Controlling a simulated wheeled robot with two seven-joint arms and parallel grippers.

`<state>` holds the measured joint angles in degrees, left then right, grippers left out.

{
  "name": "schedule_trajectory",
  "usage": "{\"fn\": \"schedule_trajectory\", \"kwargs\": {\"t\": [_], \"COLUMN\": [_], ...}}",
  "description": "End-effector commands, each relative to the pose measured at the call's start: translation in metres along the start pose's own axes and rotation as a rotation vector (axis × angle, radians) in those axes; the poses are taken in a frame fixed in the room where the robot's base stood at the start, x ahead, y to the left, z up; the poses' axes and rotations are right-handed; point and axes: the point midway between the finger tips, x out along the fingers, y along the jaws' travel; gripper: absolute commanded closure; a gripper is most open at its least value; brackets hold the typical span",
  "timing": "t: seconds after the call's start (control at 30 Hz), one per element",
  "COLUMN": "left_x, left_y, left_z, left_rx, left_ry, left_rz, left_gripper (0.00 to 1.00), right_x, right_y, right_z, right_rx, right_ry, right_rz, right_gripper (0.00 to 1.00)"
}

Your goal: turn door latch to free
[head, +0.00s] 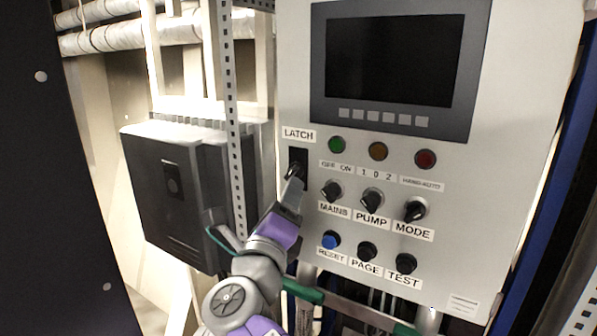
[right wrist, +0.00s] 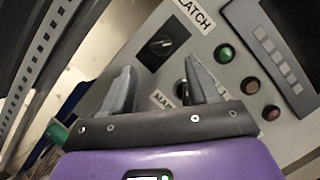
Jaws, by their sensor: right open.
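The door latch (head: 298,157) is a black upright plate under the LATCH label (head: 298,134) on the panel's left side. The gripper hides its lower part in the head view. In the right wrist view the latch (right wrist: 164,44) shows a round black knob with a pale mark, beyond the fingertips. My right gripper (head: 293,178) is in front of the latch. In the right wrist view my right gripper (right wrist: 159,65) is open, with nothing between its fingers and the knob ahead of the gap. Contact cannot be told from the head view. My left gripper is not in view.
The grey panel (head: 510,150) carries a dark screen (head: 390,60), green (head: 336,145), amber (head: 378,151) and red (head: 425,159) lamps. The MAINS knob (head: 331,191) sits close right of the gripper. A perforated upright (head: 234,130) and black box (head: 160,190) stand left.

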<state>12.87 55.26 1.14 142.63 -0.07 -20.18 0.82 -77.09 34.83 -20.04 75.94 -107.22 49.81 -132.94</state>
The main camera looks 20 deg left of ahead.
Motion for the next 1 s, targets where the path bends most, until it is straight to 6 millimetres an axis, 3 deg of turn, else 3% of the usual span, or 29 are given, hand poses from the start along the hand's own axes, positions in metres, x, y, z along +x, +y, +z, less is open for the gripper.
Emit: {"fn": "schedule_trajectory", "kwargs": {"t": [0.43,0.83,0.87,1.0], "left_x": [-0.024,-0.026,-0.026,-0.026], "left_y": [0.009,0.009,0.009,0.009], "left_z": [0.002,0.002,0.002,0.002], "left_rx": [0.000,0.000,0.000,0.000], "left_ry": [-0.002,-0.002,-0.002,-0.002], "left_rz": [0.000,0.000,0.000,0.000], "left_gripper": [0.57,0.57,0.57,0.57], "right_x": [0.062,0.071,0.071,0.071], "right_y": [-0.003,0.000,0.000,0.000], "right_z": [0.003,0.002,0.002,0.002], "right_rx": [-0.006,-0.004,-0.004,-0.004], "right_ry": [-0.002,-0.005,-0.005,-0.004], "right_rz": [-0.004,-0.001,-0.001,-0.001], "right_gripper": [0.40,0.40,0.42,0.63]}}
